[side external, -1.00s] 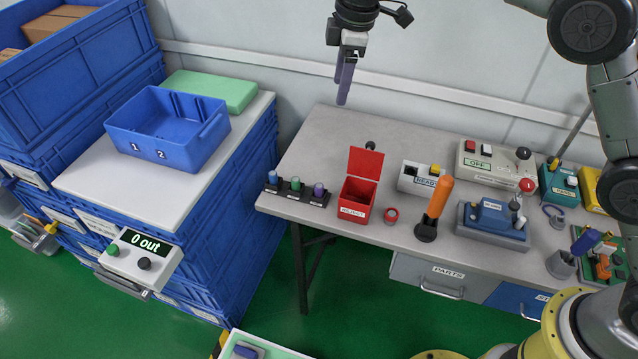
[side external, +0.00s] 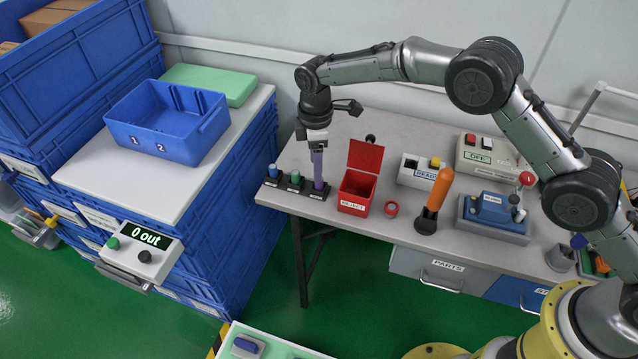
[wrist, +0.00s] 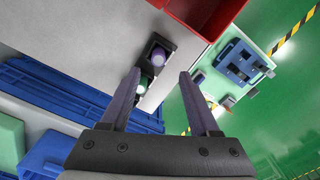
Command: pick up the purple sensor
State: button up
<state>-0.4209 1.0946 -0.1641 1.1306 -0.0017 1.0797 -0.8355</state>
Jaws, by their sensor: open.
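The purple sensor (side external: 319,185) stands upright in the right-hand place of a black rack at the left end of the grey bench. It also shows in the wrist view (wrist: 160,56), ahead of my fingertips and slightly left of the middle between them. My gripper (side external: 317,168) points down just above the purple sensor in the side view, and its fingers partly overlap the sensor there. In the wrist view the two fingers (wrist: 160,88) are apart with nothing between them. A green sensor (side external: 295,177) and a blue sensor (side external: 273,171) stand to the left in the same rack.
A red open-lidded REJECT box (side external: 354,207) stands close to the right of the rack. An orange-handled tool (side external: 437,192) and a READY box (side external: 419,175) are further right. A blue bin (side external: 167,137) sits on the stand to the left.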

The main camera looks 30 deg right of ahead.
jog(key=f, duration=0.2)
jog(key=d+f, duration=0.1)
jog(key=f, duration=0.1)
jog(key=shift+a+f, duration=0.1)
jog(key=shift+f, duration=0.6)
jog(key=shift+c, duration=0.2)
grip_shut()
